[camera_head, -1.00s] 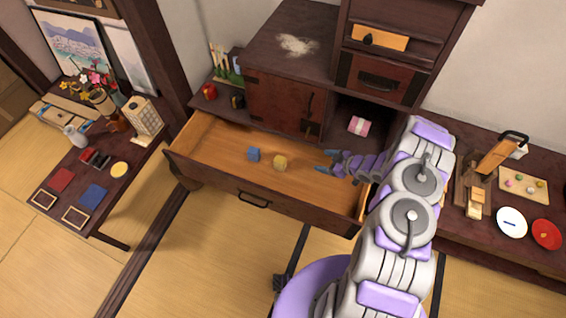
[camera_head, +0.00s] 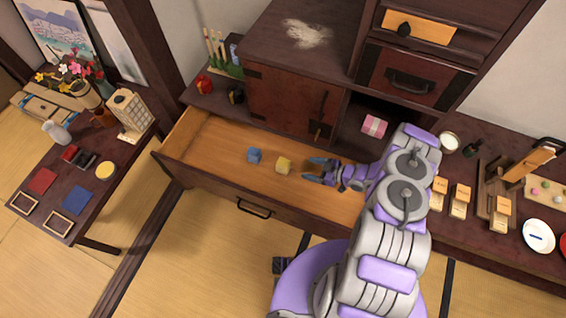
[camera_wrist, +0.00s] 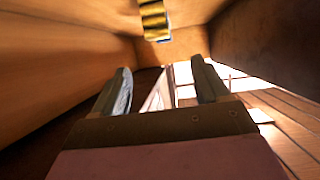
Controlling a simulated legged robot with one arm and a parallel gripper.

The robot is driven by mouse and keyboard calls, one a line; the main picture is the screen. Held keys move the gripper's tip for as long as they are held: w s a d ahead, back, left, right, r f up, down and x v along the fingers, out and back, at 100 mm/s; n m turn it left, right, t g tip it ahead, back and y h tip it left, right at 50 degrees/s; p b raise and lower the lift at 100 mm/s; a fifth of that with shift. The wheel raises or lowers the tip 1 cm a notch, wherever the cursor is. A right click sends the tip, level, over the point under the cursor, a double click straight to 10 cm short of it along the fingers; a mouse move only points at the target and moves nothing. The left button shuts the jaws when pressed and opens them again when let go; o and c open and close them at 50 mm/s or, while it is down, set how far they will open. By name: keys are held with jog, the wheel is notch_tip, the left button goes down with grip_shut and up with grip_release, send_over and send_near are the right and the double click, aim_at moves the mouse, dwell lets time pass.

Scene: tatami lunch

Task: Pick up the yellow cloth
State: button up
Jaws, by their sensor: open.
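The yellow cloth (camera_head: 283,166) is a small, block-shaped yellow piece on the floor of the open wooden drawer. In the wrist view, a yellow piece with dark stripes (camera_wrist: 153,18) shows at the top, beyond the fingertips; it appears to be the same cloth. A small blue piece (camera_head: 254,155) lies just left of it in the drawer. My gripper (camera_head: 315,169) is inside the drawer, to the right of the yellow cloth and apart from it. Its two fingers are spread and empty, pointing left toward the cloth. They also show in the wrist view (camera_wrist: 161,78).
The drawer (camera_head: 228,189) has a raised front wall and side walls around my gripper. The cabinet (camera_head: 290,101) stands behind it. A pink-and-white packet (camera_head: 374,126) sits in the open compartment. The drawer's left part is clear.

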jog(key=b, duration=0.2)
send_near(280, 162)
jog(key=x, duration=0.5)
jog(key=shift+w+f, duration=0.2)
jog(key=shift+f, duration=0.2)
jog(key=shift+w+a+f, duration=0.1)
jog(key=shift+a+f, duration=0.1)
jog(key=shift+a, duration=0.45)
jog(key=shift+w+a+f+b, duration=0.2)
jog(key=shift+w+a+f, duration=0.05)
jog(key=shift+a+f, duration=0.25)
jog(key=shift+w+a+f+b, duration=0.15)
jog(key=shift+w+a+f, duration=0.15)
jog(key=shift+a+f, duration=0.2)
jog(key=shift+w+a+f, duration=0.25)
jog(key=shift+w+a, duration=0.15)
jog(key=shift+a, duration=0.35)
jog(key=c, duration=0.4)
jog(key=shift+d, duration=0.2)
jog(key=c, duration=0.6)
jog(key=shift+r, duration=0.15)
jog(key=shift+c, duration=0.2)
